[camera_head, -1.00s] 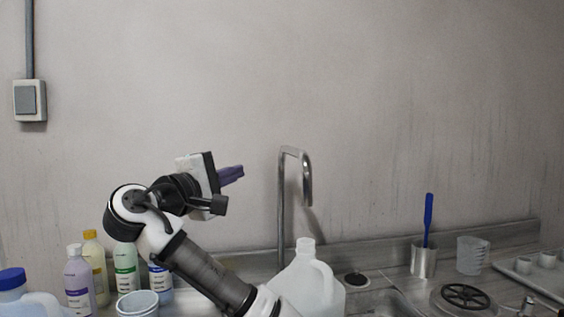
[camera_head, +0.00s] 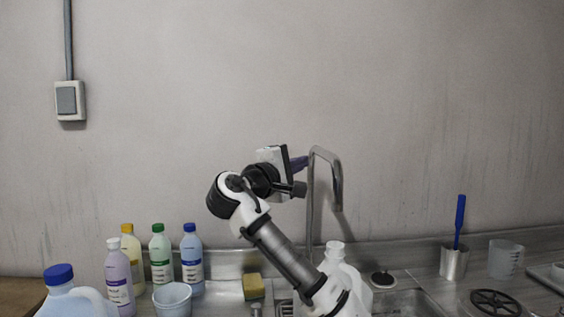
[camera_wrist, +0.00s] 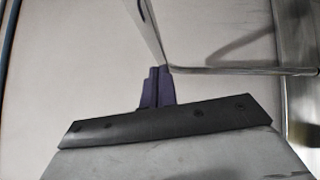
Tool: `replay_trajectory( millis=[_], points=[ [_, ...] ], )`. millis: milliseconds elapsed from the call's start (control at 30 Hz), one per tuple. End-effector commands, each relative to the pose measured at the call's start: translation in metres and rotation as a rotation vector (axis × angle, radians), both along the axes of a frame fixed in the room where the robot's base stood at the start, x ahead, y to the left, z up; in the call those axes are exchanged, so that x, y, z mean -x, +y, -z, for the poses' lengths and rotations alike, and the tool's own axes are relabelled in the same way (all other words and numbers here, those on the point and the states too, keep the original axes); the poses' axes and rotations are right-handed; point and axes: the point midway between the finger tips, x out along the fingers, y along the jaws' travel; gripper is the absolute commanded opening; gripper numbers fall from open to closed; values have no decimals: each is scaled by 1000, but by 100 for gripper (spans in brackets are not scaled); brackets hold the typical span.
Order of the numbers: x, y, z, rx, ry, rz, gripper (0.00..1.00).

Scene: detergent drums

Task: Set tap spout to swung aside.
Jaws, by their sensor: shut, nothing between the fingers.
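The tap (camera_head: 311,205) is a thin metal pipe that rises from the back of the sink. Its spout (camera_head: 337,180) bends over at the top and hangs down on the right in the head view. My gripper (camera_head: 303,162), with purple fingers, is just left of the pipe near its top bend. In the wrist view the fingers (camera_wrist: 157,72) are shut with nothing between them. Their tips appear close to the bend between the tap pipe (camera_wrist: 240,71) and the spout (camera_wrist: 148,30). I cannot tell whether they touch it.
A white jug (camera_head: 345,270) stands in front of the tap, partly behind my arm. Several detergent bottles (camera_head: 160,256) and a pale cup (camera_head: 172,298) are at left, with a yellow sponge (camera_head: 253,287). A metal cup (camera_head: 454,263) with a blue-handled tool stands right.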

Motion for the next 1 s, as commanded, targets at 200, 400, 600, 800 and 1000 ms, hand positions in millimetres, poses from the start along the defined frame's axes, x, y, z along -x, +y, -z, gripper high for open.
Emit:
replay_trajectory(
  millis=[200,400,600,800,1000],
  points=[
    [1,-23,-5,0,0,0,0],
    [1,-27,-5,0,-1,-1,0],
    [1,-27,-5,0,-1,-1,0],
    [2,-32,-4,-1,0,-18,0],
    [5,-50,-4,-4,-2,-98,0]
  ],
)
